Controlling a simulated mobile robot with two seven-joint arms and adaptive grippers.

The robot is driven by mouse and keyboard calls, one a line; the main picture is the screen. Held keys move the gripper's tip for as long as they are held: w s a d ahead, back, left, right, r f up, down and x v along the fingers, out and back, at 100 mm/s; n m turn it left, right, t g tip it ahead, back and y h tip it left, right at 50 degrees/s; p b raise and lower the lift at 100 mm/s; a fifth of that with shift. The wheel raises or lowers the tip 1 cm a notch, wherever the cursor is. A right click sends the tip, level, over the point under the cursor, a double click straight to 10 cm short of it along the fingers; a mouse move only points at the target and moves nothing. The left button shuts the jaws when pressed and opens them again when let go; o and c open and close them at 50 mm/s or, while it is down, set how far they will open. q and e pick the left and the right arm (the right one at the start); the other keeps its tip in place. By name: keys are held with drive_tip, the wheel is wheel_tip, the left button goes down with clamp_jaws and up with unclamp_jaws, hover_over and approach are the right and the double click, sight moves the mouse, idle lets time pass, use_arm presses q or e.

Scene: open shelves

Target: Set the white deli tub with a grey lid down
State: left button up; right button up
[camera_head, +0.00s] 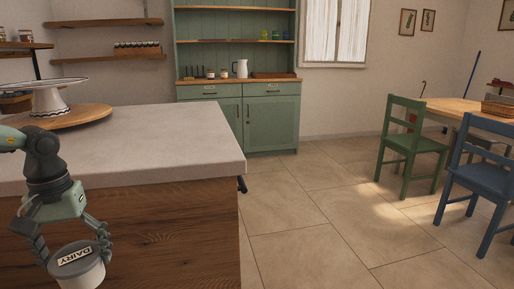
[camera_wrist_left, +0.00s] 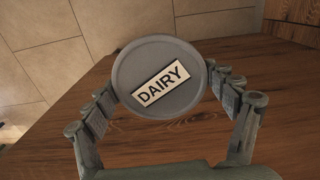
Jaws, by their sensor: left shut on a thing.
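The white deli tub (camera_head: 88,277) with a grey lid marked "DAIRY" is at the lower left of the head view. My left gripper (camera_head: 75,247) is shut on it, with a finger on either side. The tub is held in front of the island's wooden side, below the level of its top. In the left wrist view the grey lid (camera_wrist_left: 158,77) faces the camera between the fingers (camera_wrist_left: 165,103), and the tub's body is hidden below it. My right gripper is in neither view.
The island's pale top (camera_head: 150,140) has wide clear room at the middle and right. A white cake stand (camera_head: 48,100) stands on a round wooden board (camera_head: 85,117) at its left. A green hutch (camera_head: 270,115) stands behind; chairs and a table are at right.

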use_arm(q)
drive_tip(key=s+a+n, duration=0.3)
drive_tip(key=s+a, duration=0.2)
drive_tip(key=a, duration=0.5)
drive_tip(key=shift+n, duration=0.6)
drive_tip(key=s+f, duration=0.1)
drive_tip(key=s+a+f, duration=0.1)
drive_tip(key=s+f, duration=0.1)
drive_tip(key=f, duration=0.1)
drive_tip(key=shift+s+a, duration=0.1)
drive_tip(key=shift+a, duration=0.2)
drive_tip(key=shift+d, duration=0.1)
